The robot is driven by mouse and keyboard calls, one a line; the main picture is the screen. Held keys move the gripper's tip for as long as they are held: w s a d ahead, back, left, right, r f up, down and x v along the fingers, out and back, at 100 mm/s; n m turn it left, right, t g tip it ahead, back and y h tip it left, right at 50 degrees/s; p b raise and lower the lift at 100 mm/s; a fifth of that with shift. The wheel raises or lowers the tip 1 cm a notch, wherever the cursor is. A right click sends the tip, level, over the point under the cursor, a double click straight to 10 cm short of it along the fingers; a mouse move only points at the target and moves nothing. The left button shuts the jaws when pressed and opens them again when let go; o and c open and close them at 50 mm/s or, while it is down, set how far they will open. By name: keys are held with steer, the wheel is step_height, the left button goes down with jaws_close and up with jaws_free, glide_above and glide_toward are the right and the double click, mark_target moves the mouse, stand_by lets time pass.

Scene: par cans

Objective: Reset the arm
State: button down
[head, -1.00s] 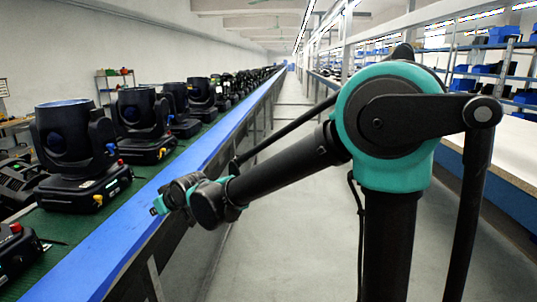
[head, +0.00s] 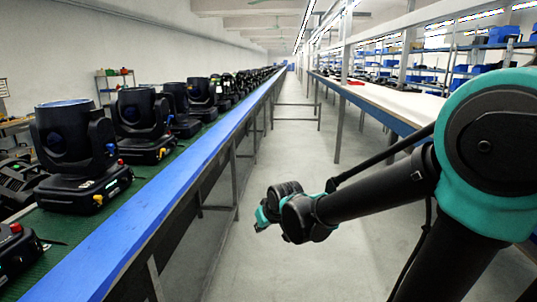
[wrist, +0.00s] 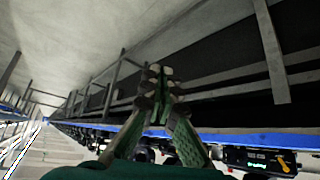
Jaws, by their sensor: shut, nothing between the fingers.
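My arm reaches in from the right side of the head view, with its large teal joint near the right edge. My gripper (head: 262,217) is at the arm's far left end, over the aisle floor and to the right of the blue-edged bench, apart from it. In the wrist view my gripper (wrist: 160,72) shows its two green fingers meeting at the tips. It is shut and nothing shows between the fingers. No other object is in contact with it.
A row of black par cans (head: 68,150) stands on the green belt left of the aisle, behind the bench's blue edge (head: 150,210). A white-topped bench (head: 390,98) runs along the right. The aisle floor (head: 290,150) between is clear.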

steer(key=s+d+f+m+g+h, duration=0.1)
steer(key=s+d+f+m, duration=0.1)
steer(key=s+d+f, duration=0.2)
steer(key=s+d+f+m+g+h, duration=0.1)
steer(key=s+d+f, duration=0.4)
steer(key=s+d, duration=0.6)
steer(key=d+m+h, duration=0.1)
steer(key=d+m, duration=0.1)
steer(key=d, duration=0.4)
steer(key=shift+d+f+m+g+h, duration=0.2)
steer(key=shift+d+m+g+h, duration=0.1)
steer(key=shift+d, duration=0.1)
steer(key=shift+s, duration=0.1)
